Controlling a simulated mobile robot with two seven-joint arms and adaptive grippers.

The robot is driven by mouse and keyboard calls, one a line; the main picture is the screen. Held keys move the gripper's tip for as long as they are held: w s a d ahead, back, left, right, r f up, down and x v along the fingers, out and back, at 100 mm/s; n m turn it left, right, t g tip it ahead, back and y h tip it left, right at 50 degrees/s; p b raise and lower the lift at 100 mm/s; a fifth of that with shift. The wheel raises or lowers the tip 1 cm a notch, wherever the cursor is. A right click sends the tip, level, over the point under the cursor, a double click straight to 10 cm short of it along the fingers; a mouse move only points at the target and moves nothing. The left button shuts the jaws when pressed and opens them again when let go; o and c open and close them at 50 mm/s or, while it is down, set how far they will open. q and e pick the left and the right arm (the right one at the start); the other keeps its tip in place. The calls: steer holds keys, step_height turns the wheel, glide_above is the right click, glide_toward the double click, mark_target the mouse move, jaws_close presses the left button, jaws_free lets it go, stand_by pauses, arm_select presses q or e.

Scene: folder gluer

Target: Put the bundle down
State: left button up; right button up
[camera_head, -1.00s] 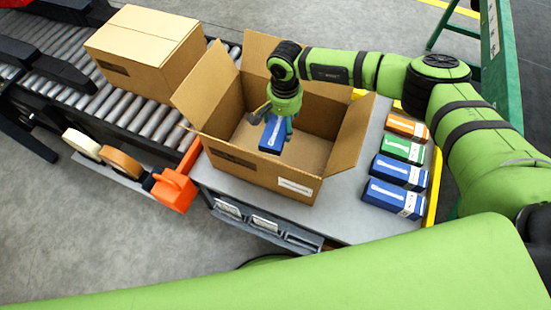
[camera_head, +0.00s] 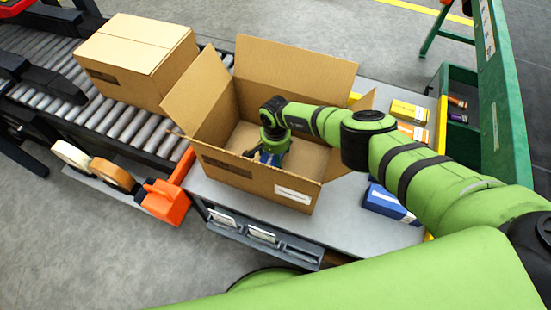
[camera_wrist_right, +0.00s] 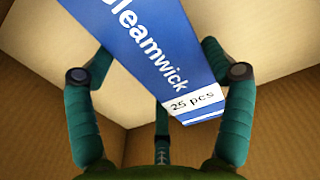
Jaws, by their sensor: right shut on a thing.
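My right gripper (camera_head: 270,153) is down inside the open cardboard box (camera_head: 250,181) on the grey table. It is shut on a blue bundle (camera_head: 265,159), mostly hidden by the hand in the head view. In the right wrist view the blue bundle (camera_wrist_right: 150,50) reads "Gleamwick" and "25 pcs", and the fingers of the gripper (camera_wrist_right: 160,85) are on both sides of it. The box's inner walls and floor surround it. I cannot tell whether the bundle touches the box floor. My left gripper is not in view.
A closed carton (camera_head: 136,60) sits on the roller conveyor (camera_head: 120,121) at left. A yellow bundle (camera_head: 409,110), an orange one (camera_head: 413,132) and a blue one (camera_head: 390,204) lie right of the box. Tape rolls (camera_head: 111,173) and an orange dispenser (camera_head: 166,199) are front left. Box flaps stand open.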

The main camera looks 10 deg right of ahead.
steer(key=shift+f, duration=0.65)
steer(key=shift+f+b, duration=0.15)
steer(key=shift+b, duration=0.15)
steer(key=o, duration=1.1)
steer(key=shift+o, duration=0.2)
steer(key=shift+r+p, duration=0.3)
steer(key=shift+p, duration=0.05)
step_height(320, 180, up, 6)
steer(key=p, duration=0.2)
steer(key=shift+f+p, duration=0.1)
steer(key=shift+p, duration=0.2)
step_height(320, 180, up, 6)
